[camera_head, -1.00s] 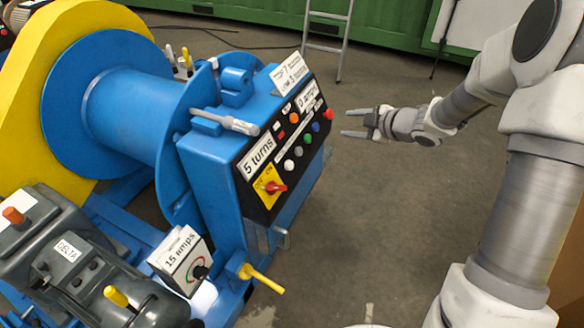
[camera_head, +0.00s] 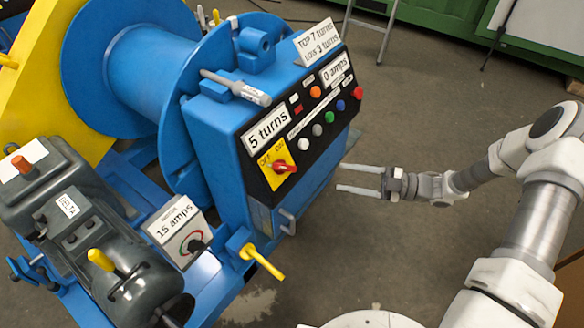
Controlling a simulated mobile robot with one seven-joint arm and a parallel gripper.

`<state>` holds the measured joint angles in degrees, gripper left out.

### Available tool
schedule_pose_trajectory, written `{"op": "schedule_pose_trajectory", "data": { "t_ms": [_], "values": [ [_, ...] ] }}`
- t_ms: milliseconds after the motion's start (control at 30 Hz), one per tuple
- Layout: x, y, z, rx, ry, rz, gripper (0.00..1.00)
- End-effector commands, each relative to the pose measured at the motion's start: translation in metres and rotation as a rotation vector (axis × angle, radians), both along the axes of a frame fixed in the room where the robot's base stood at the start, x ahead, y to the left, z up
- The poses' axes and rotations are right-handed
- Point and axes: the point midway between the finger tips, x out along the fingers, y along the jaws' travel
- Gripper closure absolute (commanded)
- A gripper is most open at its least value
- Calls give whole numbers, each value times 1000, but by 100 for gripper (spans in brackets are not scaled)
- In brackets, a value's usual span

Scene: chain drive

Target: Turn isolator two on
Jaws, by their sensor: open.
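A red rotary switch (camera_head: 283,168) sits on a yellow plate (camera_head: 268,156) marked OFF and ON, on the black front panel of the blue machine. Its handle points to the right in the picture; I cannot tell which mark it is set to. No label naming it isolator two is readable. My gripper (camera_head: 339,177) is open and empty, with its two fingers pointing left toward the panel. It is to the right of the switch, at about its height in the picture, and apart from it.
The panel has several coloured buttons (camera_head: 329,117) and a "5 turns" display (camera_head: 266,133). A yellow lever (camera_head: 262,262) and a metal handle (camera_head: 287,222) stick out below. A 15 amps box (camera_head: 178,228) stands at lower left. The floor right of the machine is open.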

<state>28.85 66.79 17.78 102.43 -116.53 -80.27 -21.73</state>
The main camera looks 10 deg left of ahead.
Motion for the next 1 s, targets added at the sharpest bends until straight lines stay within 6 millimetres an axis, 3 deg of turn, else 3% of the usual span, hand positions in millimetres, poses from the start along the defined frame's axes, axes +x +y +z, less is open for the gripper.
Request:
{"op": "schedule_pose_trajectory", "data": {
  "t_ms": [400, 600, 800, 1000],
  "values": [
    [-3, 92, -1, 0, 0, 2, 48],
    [-4, 128, -1, -1, 1, 2, 48],
    [-4, 147, 0, -2, 0, -1, 48],
    [-4, 151, 0, -2, 1, -2, 48]
  ]
}}
